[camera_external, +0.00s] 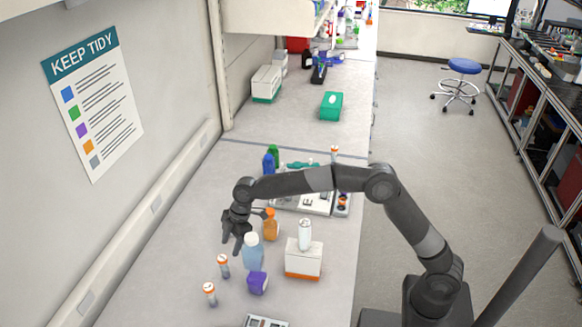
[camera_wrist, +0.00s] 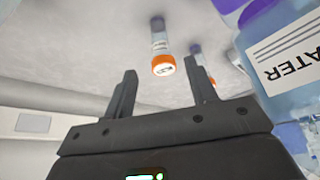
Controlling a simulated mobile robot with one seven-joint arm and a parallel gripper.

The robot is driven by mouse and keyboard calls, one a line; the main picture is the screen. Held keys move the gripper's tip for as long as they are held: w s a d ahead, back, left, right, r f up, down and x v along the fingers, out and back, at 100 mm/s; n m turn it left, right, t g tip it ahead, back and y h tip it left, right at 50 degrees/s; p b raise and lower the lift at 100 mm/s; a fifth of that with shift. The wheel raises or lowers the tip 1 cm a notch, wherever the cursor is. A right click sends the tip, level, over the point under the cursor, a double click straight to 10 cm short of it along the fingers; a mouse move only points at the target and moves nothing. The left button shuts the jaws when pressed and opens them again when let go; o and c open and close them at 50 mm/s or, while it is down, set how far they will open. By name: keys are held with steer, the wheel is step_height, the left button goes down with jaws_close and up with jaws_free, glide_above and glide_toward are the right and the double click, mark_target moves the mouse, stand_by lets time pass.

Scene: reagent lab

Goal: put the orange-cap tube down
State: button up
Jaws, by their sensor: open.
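My gripper (camera_external: 235,246) is open and empty above the bench, left of the light-blue bottle. In the wrist view my gripper (camera_wrist: 160,76) has its two fingers spread. An orange-cap tube (camera_wrist: 160,44) stands on the bench beyond the gap between them, apart from both. A second orange-cap tube (camera_wrist: 205,68) is partly hidden behind the right finger. In the external view two orange-cap tubes stand upright near the front left, one closer to my gripper (camera_external: 223,266) and one farther forward (camera_external: 209,294). I cannot tell which matches which.
The light-blue bottle (camera_external: 253,252), labelled WATER in the wrist view (camera_wrist: 285,60), stands close to my gripper. An orange bottle (camera_external: 270,226), a purple bottle (camera_external: 257,284) and a white box (camera_external: 303,262) are nearby. The bench at front left is mostly clear, beside the wall.

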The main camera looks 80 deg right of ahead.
steer(key=v, duration=0.2)
steer(key=shift+s+d+r, duration=0.1)
steer(key=shift+r, duration=0.3)
steer(key=s+d+r+m+h, duration=0.3)
steer(key=s+d, duration=0.3)
steer(key=s, duration=0.6)
steer(key=s+d+r+m+h, duration=0.35)
steer(key=s+d, duration=0.35)
steer(key=s, duration=0.4)
steer(key=s+a+f+m+t+y, duration=0.1)
steer(key=s+a+f+m, duration=0.1)
steer(key=s, duration=1)
steer(key=s+a+f+m+t+y, duration=0.1)
steer(key=s+a, duration=0.3)
steer(key=s, duration=0.8)
steer(key=shift+f+m+t+y, duration=0.4)
steer(key=shift+f+m+y, duration=0.05)
steer(key=shift+f, duration=0.15)
steer(key=shift+o, duration=0.2)
steer(key=shift+r, duration=0.1)
